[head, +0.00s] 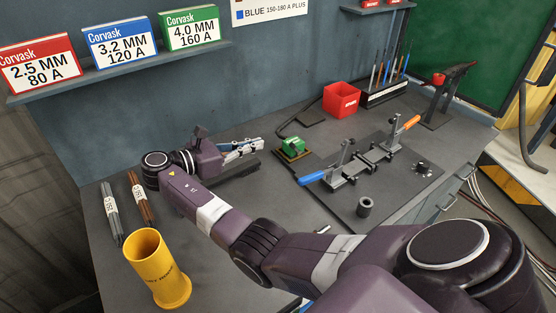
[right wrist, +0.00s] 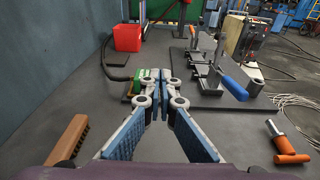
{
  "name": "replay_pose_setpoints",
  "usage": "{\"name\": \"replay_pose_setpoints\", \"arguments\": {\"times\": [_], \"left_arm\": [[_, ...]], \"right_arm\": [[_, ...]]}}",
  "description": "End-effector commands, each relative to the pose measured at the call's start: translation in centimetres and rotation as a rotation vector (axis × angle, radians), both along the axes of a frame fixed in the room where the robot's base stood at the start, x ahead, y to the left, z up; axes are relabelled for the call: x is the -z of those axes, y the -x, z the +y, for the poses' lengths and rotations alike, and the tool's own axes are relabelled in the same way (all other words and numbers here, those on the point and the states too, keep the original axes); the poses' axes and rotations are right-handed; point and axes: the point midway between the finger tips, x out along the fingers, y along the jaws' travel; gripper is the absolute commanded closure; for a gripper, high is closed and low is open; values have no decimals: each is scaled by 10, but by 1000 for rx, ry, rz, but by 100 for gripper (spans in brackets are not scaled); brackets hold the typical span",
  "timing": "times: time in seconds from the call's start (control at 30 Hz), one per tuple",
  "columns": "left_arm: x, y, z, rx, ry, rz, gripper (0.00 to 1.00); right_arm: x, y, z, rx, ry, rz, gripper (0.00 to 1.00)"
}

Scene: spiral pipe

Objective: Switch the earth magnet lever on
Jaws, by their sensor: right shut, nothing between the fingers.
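My right gripper (head: 258,144) is shut and empty, pointing toward the block from the left in the head view, with a small gap seeming to remain. Its fingers also show in the right wrist view (right wrist: 165,78). My left gripper is not in view.
A clamp fixture with a blue handle (head: 311,178) and an orange handle (head: 411,122) stands right of the block. A red box (head: 342,100) and a dark cable are behind it. A brush (right wrist: 70,140) lies nearby.

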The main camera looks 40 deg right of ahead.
Motion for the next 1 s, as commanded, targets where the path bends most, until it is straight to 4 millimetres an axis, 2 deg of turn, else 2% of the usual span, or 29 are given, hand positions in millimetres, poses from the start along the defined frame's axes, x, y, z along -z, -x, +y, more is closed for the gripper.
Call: {"name": "replay_pose_setpoints", "arguments": {"times": [0.03,0.2,0.3,0.77,0.87,1.0], "left_arm": [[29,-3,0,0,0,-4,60],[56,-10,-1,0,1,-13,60],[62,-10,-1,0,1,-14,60],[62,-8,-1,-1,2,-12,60],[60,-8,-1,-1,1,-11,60],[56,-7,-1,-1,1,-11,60]], "right_arm": [[29,0,0,0,0,0,100],[56,0,0,0,0,-2,100],[62,0,0,0,-1,-2,100],[63,0,-1,0,0,-1,100],[64,1,-8,1,0,-1,100],[67,4,-30,3,1,0,100]]}}
